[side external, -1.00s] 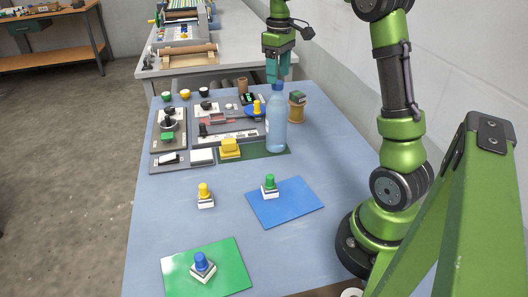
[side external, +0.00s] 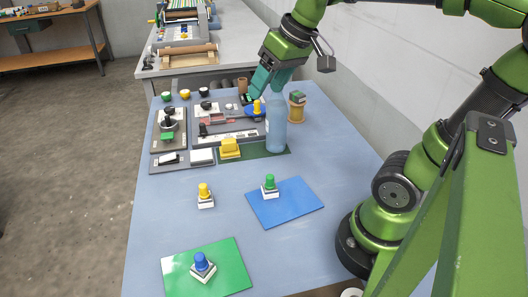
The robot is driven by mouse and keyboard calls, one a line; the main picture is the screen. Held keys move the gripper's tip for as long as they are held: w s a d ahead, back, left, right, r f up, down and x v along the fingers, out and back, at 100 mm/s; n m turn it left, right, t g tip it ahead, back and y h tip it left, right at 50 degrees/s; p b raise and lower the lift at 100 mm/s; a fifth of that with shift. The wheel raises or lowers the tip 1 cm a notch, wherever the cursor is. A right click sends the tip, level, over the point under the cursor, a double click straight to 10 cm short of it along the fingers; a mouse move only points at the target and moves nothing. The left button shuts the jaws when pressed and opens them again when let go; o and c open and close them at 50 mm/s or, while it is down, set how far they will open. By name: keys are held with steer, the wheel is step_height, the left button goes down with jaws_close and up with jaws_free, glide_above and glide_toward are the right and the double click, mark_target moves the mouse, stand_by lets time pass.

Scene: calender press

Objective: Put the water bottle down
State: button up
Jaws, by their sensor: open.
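The water bottle (side external: 276,130) is clear blue and stands upright at the right end of the dark green mat (side external: 252,150). My gripper (side external: 268,86), with teal fingers, is tilted just above the bottle's neck. Its fingers are open and spread, and they overlap the bottle's top in the picture. The cap is largely hidden by the fingers, and I cannot tell whether a finger touches it.
A wooden spool (side external: 297,108) stands close right of the bottle, and a yellow block (side external: 229,148) lies to its left. Switch panels (side external: 168,128) fill the back left. A blue sheet (side external: 300,205) and a green sheet (side external: 228,272), each bearing a knobbed piece, lie in front.

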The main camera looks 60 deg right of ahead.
steer(key=s+a+f+m+t+y, duration=0.1)
steer(key=s+a+f+t, duration=0.1)
steer(key=s+a+f, duration=0.2)
steer(key=shift+s+a+f+m, duration=0.4)
steer(key=shift+s+a, duration=0.3)
steer(key=shift+a, duration=0.1)
stand_by(0.5)
